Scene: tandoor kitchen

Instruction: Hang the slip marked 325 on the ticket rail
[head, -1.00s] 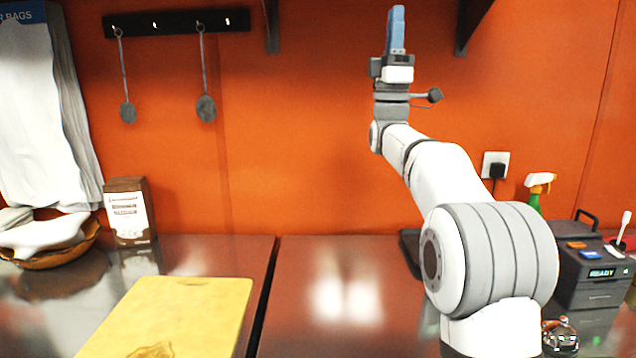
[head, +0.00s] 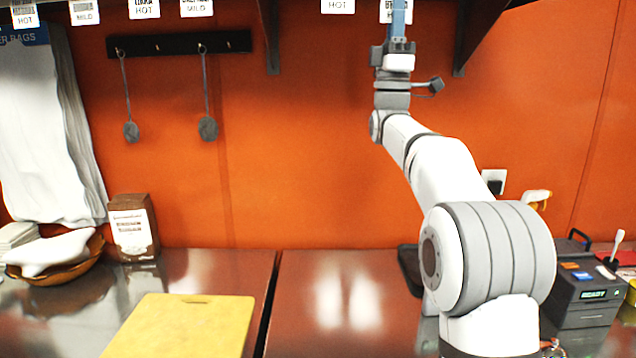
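My gripper (head: 398,22) points straight up near the top edge of the head view, right of centre. Its blue fingers show edge-on as one narrow strip, so I cannot tell whether they are open or shut. The fingertips reach the shelf edge in the picture, in front of a white label there. No slip reading 325 can be made out, and I cannot identify a ticket rail.
White labels (head: 144,9) hang along the top edge. A dark hook strip (head: 180,44) holds two utensils. A yellow cutting board (head: 185,325) lies on the dark counter. A boxy device (head: 585,280) reading READY stands right. A brown box (head: 133,228) stands left.

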